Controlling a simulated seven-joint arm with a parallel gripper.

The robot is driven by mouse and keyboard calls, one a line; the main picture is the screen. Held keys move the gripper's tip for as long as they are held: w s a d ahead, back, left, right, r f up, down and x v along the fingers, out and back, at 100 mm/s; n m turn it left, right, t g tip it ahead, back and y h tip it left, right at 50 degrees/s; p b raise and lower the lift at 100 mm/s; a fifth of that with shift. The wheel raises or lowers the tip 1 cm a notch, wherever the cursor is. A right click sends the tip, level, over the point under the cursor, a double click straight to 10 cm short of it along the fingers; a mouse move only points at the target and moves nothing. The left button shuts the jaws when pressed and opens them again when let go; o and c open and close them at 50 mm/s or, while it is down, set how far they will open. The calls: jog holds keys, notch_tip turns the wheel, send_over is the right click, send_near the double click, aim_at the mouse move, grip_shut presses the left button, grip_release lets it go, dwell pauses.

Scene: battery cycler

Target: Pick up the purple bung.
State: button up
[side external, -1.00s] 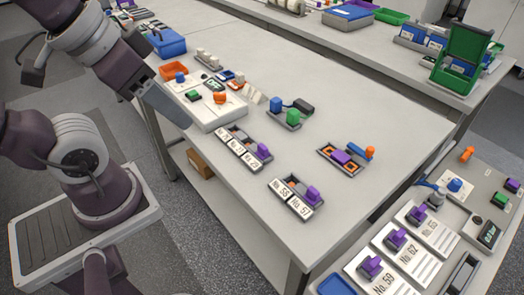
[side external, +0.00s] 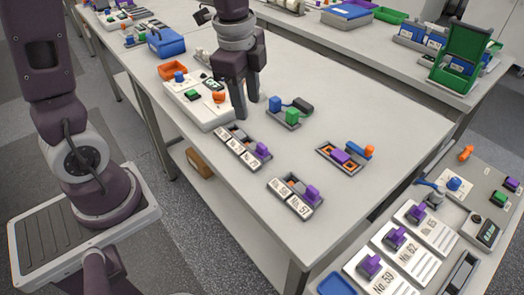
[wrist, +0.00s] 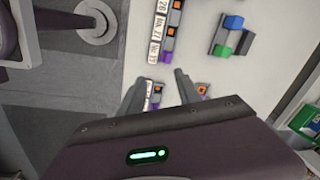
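Several purple pieces are in view, and I cannot tell which one is the bung. In the side view, one purple piece (side external: 312,192) stands at the end of the two-label rack, by "No. 57". Another purple piece (side external: 263,151) is at the end of the three-label rack. A flat purple block (side external: 340,156) sits in an orange-lined tray. My gripper (side external: 241,114) points down, near the three-label rack's far end. In the wrist view, my gripper (wrist: 159,77) has its fingers apart with nothing between the tips. The three-label rack's purple piece (wrist: 165,57) shows just beyond them.
A white instrument (side external: 198,105) with knobs stands left of my gripper. A tray with blue and green blocks (side external: 285,120) is to its right. A side bench (side external: 425,250) holds more purple pieces on labelled plates.

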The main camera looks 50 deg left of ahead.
aim_at(262, 145)
jog(key=w+f+m, duration=0.1)
jog(key=f, duration=0.1)
jog(key=w+f+m+g, duration=0.1)
jog(key=w+f+m, duration=0.1)
jog(key=f, duration=0.1)
jog(key=w+f+m, duration=0.1)
jog(key=f, duration=0.2)
jog(key=shift+w+a+m+g, duration=0.25)
jog(key=shift+a+m+g, duration=0.05)
jog(key=shift+a+m, duration=0.1)
notch_tip(262, 145, down, 7)
grip_shut()
